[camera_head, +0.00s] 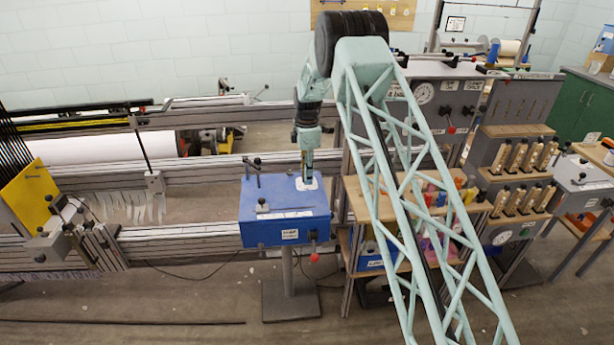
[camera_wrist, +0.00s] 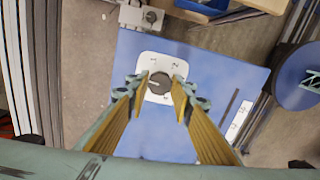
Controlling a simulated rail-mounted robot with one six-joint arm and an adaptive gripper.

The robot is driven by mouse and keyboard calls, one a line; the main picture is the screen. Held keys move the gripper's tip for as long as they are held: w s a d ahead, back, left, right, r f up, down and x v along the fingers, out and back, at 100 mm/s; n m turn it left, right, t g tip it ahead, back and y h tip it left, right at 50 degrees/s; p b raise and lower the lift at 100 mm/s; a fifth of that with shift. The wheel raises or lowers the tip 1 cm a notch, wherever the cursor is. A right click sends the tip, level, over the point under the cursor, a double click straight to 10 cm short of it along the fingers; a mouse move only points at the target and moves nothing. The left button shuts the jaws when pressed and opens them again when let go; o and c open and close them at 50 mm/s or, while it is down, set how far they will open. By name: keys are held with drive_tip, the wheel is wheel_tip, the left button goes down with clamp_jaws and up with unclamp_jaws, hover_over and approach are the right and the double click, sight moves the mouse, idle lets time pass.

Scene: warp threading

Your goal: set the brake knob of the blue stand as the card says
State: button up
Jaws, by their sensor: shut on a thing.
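The blue stand (camera_head: 285,235) stands on a grey post in the middle of the head view; its blue top (camera_wrist: 205,70) fills much of the wrist view. The brake knob (camera_wrist: 159,84) is a round dark grey knob with a pale mark, on a white dial plate (camera_wrist: 147,62) with small numbers around it. My gripper (camera_wrist: 160,83) points down over the plate, its two yellow-brown fingers shut on the knob from both sides. In the head view my gripper (camera_head: 307,180) is over the white plate. No card can be read at this size.
A white label strip (camera_wrist: 239,120) and a dark slot lie on the stand's top. A red-tipped lever (camera_head: 314,257) sticks out of its front. A wooden shelf (camera_head: 350,200) with coloured items stands close on the right; metal rails (camera_head: 200,180) run behind and left.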

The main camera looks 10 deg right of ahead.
drive_tip(key=m+p, duration=0.1)
drive_tip(key=m, duration=0.4)
drive_tip(key=shift+m, duration=0.3)
drive_tip(key=m+p, duration=0.1)
drive_tip(key=m, duration=1.7)
drive_tip(key=shift+a+p, duration=0.1)
drive_tip(key=shift+p, duration=0.3)
drive_tip(key=m, duration=0.5)
drive_tip(key=shift+m, duration=0.4)
drive_tip(key=m, duration=1.7)
drive_tip(key=shift+w, duration=0.1)
drive_tip(key=shift+m, duration=0.4)
